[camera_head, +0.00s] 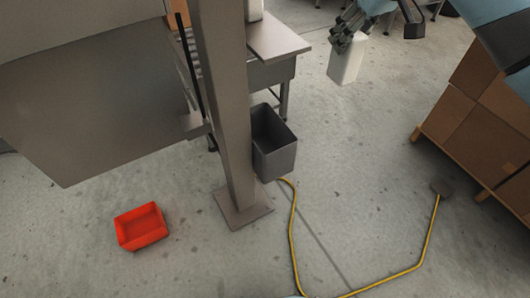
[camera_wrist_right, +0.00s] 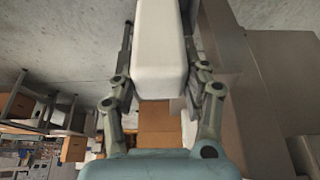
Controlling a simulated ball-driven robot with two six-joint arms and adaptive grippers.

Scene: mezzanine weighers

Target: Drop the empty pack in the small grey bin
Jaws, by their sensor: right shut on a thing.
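The empty pack (camera_head: 345,60) is a white box with rounded edges, held in the air at the upper right of the head view. My right gripper (camera_head: 347,34) is shut on its upper end. In the right wrist view the pack (camera_wrist_right: 160,50) sits between the two fingers of the right gripper (camera_wrist_right: 162,88). The small grey bin (camera_head: 275,148) stands on the floor beside the grey column, open at the top, below and left of the pack. Its visible inside looks empty. My left gripper is not in view.
A grey column (camera_head: 228,110) with a foot plate stands left of the bin. A metal table (camera_head: 275,38) is behind it. A red tray (camera_head: 141,226) lies on the floor at lower left. Cardboard boxes (camera_head: 480,125) stand on a pallet at right. A yellow cable (camera_head: 293,230) crosses the floor.

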